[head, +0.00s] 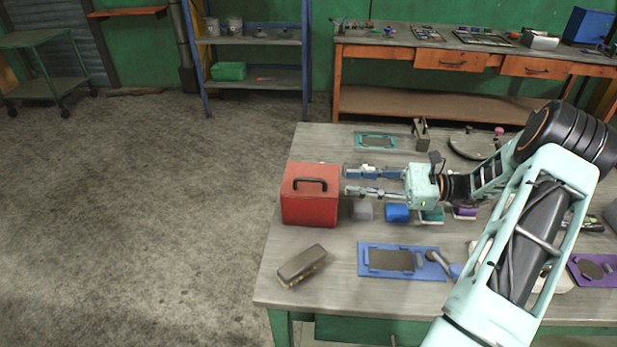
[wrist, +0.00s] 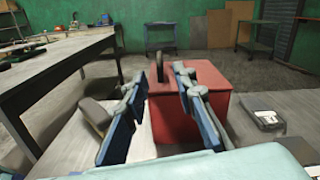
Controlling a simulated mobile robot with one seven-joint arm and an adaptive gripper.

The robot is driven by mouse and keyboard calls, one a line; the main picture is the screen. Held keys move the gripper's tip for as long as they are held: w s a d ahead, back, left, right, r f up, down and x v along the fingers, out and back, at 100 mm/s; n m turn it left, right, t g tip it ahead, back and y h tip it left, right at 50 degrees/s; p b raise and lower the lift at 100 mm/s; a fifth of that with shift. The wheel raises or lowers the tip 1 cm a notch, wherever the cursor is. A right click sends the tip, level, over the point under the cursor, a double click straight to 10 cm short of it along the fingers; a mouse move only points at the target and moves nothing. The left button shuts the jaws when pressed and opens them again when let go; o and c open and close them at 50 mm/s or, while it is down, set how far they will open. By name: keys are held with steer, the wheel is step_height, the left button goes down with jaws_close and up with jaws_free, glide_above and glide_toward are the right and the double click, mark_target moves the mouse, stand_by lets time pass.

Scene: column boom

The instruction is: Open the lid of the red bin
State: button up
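The red bin (head: 311,205) stands near the left edge of the workbench, with a dark arched handle (head: 310,183) on its closed red lid (head: 309,172). My gripper (head: 347,181) is just right of the bin in the head view, fingers pointing left toward it, apart and with nothing visible between them. In the wrist view the red bin (wrist: 192,100) sits ahead, partly hidden by my fingers. The handle (wrist: 160,38) shows beyond the gap between my fingertips (wrist: 158,76). I cannot tell whether a finger touches the bin.
On the workbench (head: 330,310), a brown block-like object (head: 302,265) lies in front of the bin and a blue plate (head: 402,262) lies front right. A grey block (head: 362,210) and blue block (head: 397,213) sit below my gripper. A teal plate (head: 376,141) lies behind. Floor left is clear.

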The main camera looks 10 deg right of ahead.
mark_target(324, 181)
steer(key=p+x, duration=0.1)
steer(key=x, duration=0.9)
steer(key=shift+a, duration=0.35)
steer(key=shift+c, duration=0.4)
jaws_close()
